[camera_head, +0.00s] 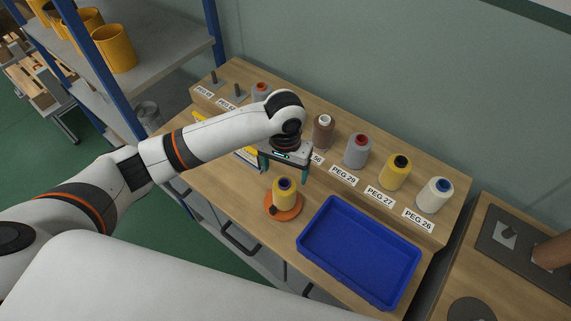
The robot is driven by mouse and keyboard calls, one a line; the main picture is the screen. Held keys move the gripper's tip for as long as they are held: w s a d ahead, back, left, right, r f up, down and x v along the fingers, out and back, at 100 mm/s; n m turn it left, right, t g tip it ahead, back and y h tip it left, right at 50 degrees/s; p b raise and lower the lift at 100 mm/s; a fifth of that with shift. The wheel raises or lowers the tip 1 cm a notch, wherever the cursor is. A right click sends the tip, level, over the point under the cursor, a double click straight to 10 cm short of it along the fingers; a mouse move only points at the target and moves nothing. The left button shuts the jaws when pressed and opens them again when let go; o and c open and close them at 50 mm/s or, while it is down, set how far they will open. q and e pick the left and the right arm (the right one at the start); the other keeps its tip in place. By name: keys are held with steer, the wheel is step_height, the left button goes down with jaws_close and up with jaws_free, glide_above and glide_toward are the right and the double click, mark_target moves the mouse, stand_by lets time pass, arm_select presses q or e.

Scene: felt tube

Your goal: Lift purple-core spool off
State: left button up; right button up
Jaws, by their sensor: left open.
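A yellow spool with a dark purple core (284,197) stands upright on a round orange base (271,208) on the wooden bench. My left gripper (284,174) is open and empty. Its two teal fingers point down just behind and above the spool in the picture, apart from each other. I cannot tell the exact height of the fingertips over the spool. My right gripper is not in view.
A blue tray (312,253), empty, lies right of the orange base. Behind stands a labelled peg row with a brown spool (323,137), a grey spool (357,156), a yellow spool (393,178) and a white spool (434,200). Shelving (165,70) stands at left.

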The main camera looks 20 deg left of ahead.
mark_target(285, 177)
arm_select(q)
step_height(285, 177, down, 11)
steer(key=shift+r+p, duration=0.15)
steer(key=shift+p, duration=0.35)
steer(key=shift+r, duration=0.1)
steer(key=c, duration=1.2)
step_height(285, 177, up, 7)
steer(key=p, duration=0.8)
steer(key=shift+c, duration=0.2)
